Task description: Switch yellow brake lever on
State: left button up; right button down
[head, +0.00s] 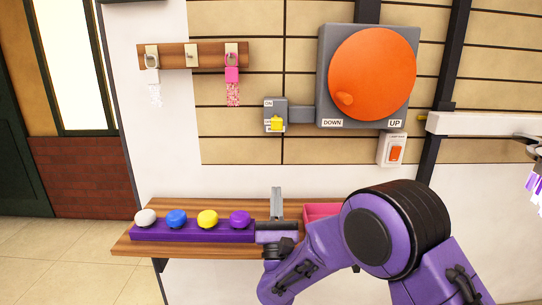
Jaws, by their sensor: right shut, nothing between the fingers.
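The yellow brake lever (277,124) sits low on a small grey switch box (275,104) on the tiled wall. The box has an ON label at its top and a partly covered label lower down, beside the lever. My right gripper (276,190) is shut and empty, with its grey fingers pointing up. In the picture it is below the lever, in front of the wooden shelf, and apart from the lever. My left gripper is not in view.
An orange disc (372,75) on a grey panel is right of the box, with a red rocker switch (396,153) below. A wooden hook rack (190,55) hangs upper left. The shelf (150,243) holds a purple button strip (190,234) and a pink tray (322,210).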

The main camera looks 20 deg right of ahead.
jog(key=p, duration=0.5)
send_near(277, 130)
jog(key=x, duration=0.4)
jog(key=f+x, duration=0.1)
jog(key=x, duration=0.1)
jog(key=shift+w+d+r, duration=0.15)
jog(key=shift+w+r, duration=0.05)
jog(key=shift+w, duration=0.35)
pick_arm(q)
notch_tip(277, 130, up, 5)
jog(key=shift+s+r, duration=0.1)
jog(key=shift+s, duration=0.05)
pick_arm(e)
jog(key=shift+w, duration=0.1)
